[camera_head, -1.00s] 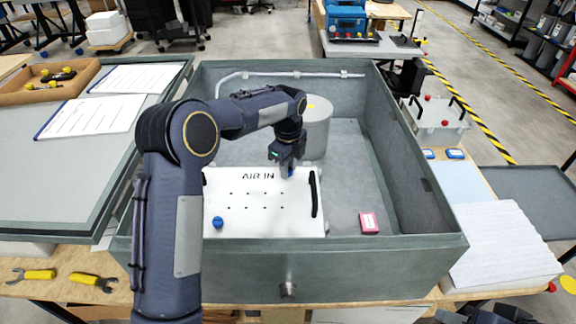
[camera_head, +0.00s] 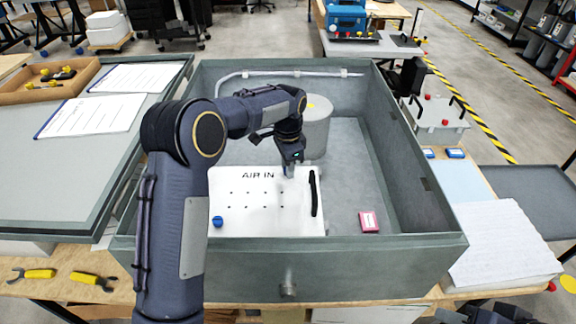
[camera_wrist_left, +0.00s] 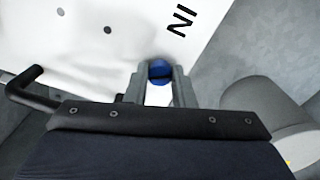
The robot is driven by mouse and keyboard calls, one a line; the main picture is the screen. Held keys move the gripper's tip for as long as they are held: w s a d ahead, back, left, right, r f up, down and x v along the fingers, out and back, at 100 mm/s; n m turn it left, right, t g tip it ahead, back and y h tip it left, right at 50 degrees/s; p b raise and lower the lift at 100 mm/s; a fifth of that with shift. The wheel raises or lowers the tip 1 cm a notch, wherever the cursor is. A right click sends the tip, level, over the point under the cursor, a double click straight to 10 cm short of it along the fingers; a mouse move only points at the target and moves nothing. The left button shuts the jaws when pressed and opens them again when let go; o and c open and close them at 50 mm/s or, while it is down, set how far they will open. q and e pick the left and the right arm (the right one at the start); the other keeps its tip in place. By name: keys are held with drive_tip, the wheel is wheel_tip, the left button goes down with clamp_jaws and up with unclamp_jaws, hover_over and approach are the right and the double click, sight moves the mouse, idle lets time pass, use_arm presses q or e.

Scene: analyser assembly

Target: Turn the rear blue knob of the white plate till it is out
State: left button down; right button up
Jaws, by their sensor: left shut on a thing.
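The white plate (camera_head: 240,220), marked AIR IN, lies inside the grey-green metal box. The rear blue knob (camera_wrist_left: 160,72) shows in the left wrist view between the two fingertips of my left gripper (camera_wrist_left: 158,72), which is shut on it at the plate's rear edge. In the head view my left gripper (camera_head: 288,170) points down there and hides most of that knob. A front blue knob (camera_head: 217,221) sits at the plate's front left. A black handle (camera_head: 313,193) stands on the plate's right side.
The box's wall (camera_head: 330,262) surrounds the plate. A grey cylinder (camera_head: 316,128) stands just behind my left gripper. A pink block (camera_head: 369,221) lies on the box floor at the right, with free floor around it.

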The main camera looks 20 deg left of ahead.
use_arm(q)
drive_tip(key=n, duration=0.7)
drive_tip(key=shift+f, duration=0.1)
drive_tip(key=n, duration=0.4)
drive_tip(key=shift+s, duration=0.1)
drive_tip(key=n, duration=0.3)
drive_tip(key=shift+n, duration=0.3)
drive_tip(key=n, duration=0.3)
drive_tip(key=shift+d+n, duration=0.1)
drive_tip(key=shift+n, duration=0.2)
drive_tip(key=n, duration=0.3)
drive_tip(key=shift+f+n+p, duration=0.1)
drive_tip(key=shift+n+p, duration=0.2)
drive_tip(key=shift+n, duration=0.1)
drive_tip(key=n+p, duration=0.1)
drive_tip(key=n, duration=0.5)
drive_tip(key=n+p, duration=0.1)
drive_tip(key=n, duration=0.4)
drive_tip(key=shift+n, duration=0.3)
drive_tip(key=n+p, duration=0.1)
drive_tip(key=n, duration=0.3)
drive_tip(key=shift+n, duration=0.3)
drive_tip(key=n, duration=0.9)
